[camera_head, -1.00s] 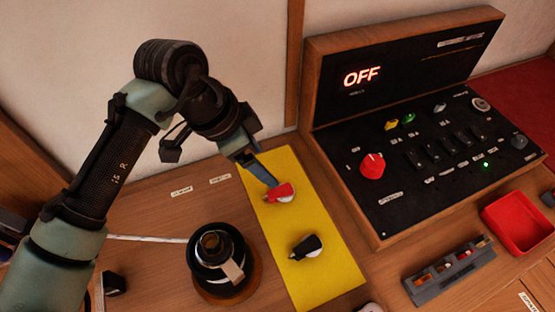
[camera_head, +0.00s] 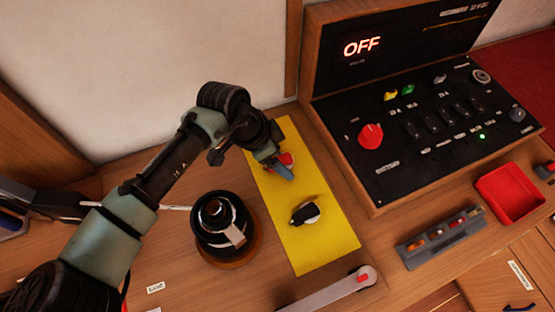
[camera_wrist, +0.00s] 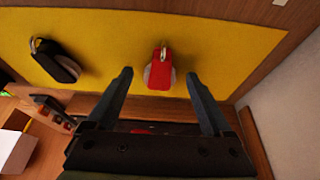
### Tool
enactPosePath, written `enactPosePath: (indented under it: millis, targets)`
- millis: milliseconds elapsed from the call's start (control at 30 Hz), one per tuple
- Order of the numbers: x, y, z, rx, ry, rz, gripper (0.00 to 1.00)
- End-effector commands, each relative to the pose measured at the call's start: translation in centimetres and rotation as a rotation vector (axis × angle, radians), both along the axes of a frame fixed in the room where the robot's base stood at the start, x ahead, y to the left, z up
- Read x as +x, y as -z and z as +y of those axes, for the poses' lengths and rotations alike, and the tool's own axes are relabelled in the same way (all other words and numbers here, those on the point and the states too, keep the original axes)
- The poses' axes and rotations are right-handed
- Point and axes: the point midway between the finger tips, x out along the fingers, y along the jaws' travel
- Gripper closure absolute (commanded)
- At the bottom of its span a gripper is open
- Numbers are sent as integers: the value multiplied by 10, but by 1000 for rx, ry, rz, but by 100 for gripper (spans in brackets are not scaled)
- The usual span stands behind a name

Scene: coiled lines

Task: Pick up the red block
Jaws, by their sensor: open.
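The red block (camera_wrist: 159,78), with a pale round part and a small metal ring, lies on the yellow mat (camera_wrist: 215,40) in the wrist view. It shows between my two finger tips there; I cannot tell how far below them it is. In the head view the red block (camera_head: 288,158) is partly hidden by my gripper (camera_head: 281,170), which is over the mat's upper part. My gripper is open in the wrist view (camera_wrist: 158,74), with nothing in it. A similar black piece (camera_head: 305,212) lies lower on the mat, and at left in the wrist view (camera_wrist: 54,62).
A black coil-like spool (camera_head: 222,220) stands left of the mat. A wood-framed control panel (camera_head: 430,120) with an OFF display stands right. Also right are a red tray (camera_head: 510,192) and a grey rack (camera_head: 440,240). A grey lever (camera_head: 330,292) lies below the mat.

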Motion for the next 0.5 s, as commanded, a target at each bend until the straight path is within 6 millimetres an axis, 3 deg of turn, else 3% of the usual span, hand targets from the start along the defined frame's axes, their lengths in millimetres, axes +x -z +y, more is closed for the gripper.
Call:
enactPosePath:
  millis: [200, 500]
  targets:
    - [0, 1, 0, 0, 0, 0, 15]
    - [0, 1, 0, 0, 0, 0, 67]
